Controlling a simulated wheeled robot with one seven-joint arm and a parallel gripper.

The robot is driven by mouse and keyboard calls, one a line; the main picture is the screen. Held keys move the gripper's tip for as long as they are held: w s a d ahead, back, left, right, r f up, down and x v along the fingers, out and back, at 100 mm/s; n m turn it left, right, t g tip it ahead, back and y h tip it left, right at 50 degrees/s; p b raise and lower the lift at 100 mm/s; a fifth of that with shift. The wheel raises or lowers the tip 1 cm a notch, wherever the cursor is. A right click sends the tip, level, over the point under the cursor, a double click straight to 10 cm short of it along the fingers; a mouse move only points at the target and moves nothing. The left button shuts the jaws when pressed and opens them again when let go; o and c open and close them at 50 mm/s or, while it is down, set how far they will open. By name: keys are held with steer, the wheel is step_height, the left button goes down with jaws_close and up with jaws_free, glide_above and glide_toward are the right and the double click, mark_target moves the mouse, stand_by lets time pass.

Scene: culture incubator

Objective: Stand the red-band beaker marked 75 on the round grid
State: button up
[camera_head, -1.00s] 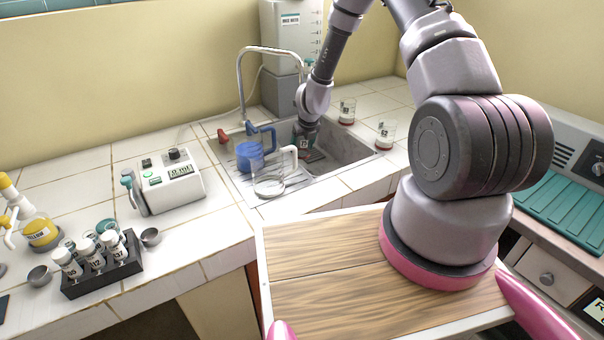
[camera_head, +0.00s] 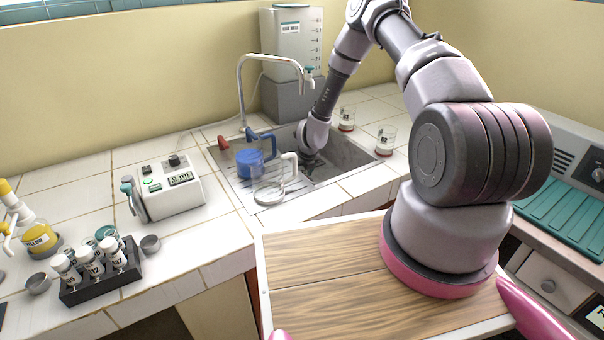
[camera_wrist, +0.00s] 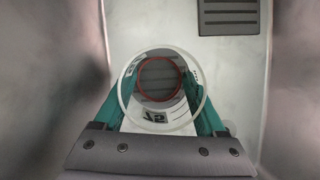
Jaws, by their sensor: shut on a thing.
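My gripper (camera_head: 309,160) reaches down into the sink. In the wrist view its teal fingers (camera_wrist: 162,75) are shut on both sides of a clear beaker (camera_wrist: 154,117) with a red band near its base. A dark mark on the beaker looks like 75, seen from above and turned. The beaker looks upright, its open rim towards the wrist camera. Dark slats (camera_wrist: 160,80) show through its base. I cannot tell whether they are the round grid, nor whether the base touches them. In the head view my wrist hides the beaker.
A dark slatted rectangle (camera_wrist: 228,16) lies on the sink floor. A blue jug (camera_head: 250,164) and a clear jug (camera_head: 268,193) stand on the sink's left drainer beside the tap (camera_head: 241,95). Two red-banded beakers (camera_head: 346,120) (camera_head: 386,138) stand on the tiles behind and right of the sink.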

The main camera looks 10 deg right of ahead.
steer(key=o, duration=1.4)
steer(key=v, duration=1.2)
steer(key=shift+w+r, duration=0.1)
steer(key=shift+d, duration=0.15)
